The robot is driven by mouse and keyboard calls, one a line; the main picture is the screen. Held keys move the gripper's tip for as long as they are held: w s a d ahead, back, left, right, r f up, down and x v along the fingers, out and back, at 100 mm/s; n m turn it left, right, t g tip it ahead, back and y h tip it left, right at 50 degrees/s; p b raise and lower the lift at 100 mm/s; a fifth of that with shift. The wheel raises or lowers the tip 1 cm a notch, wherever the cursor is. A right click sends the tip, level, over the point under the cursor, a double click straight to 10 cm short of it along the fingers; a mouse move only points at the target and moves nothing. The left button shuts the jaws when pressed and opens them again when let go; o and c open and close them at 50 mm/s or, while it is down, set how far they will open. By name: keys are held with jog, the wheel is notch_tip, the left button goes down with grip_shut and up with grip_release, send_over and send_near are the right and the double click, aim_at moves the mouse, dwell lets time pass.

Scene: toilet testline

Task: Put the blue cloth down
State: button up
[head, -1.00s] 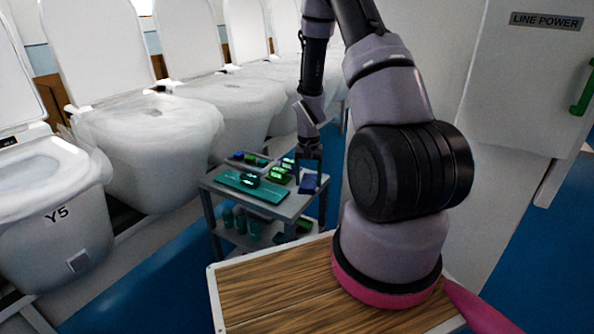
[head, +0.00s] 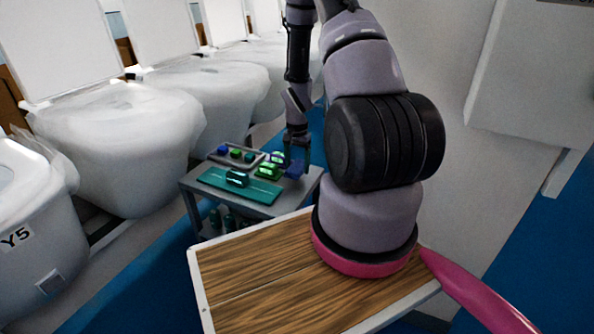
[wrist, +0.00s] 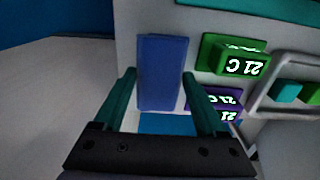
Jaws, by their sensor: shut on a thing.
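The blue cloth (wrist: 162,72) is a flat blue rectangle at the top middle of the wrist view. Its lower part lies between the green fingers of my gripper (wrist: 159,76), which is shut on it. In the head view the cloth (head: 295,169) shows as a small blue patch at the right end of the cart's grey top (head: 262,207). My gripper (head: 297,158) points down over it there and partly hides it. I cannot tell whether the cloth touches the cart top.
A teal mat (head: 215,178), a green display block (head: 267,171) and a grey tray (head: 225,155) with small coloured pieces stand on the cart. Wrapped toilets (head: 125,140) line the left. A white cabinet (head: 540,80) stands at right.

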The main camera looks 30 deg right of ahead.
jog(key=shift+f, duration=1.2)
jog(key=shift+f, duration=0.15)
jog(key=o, duration=1.6)
jog(key=shift+c, duration=0.2)
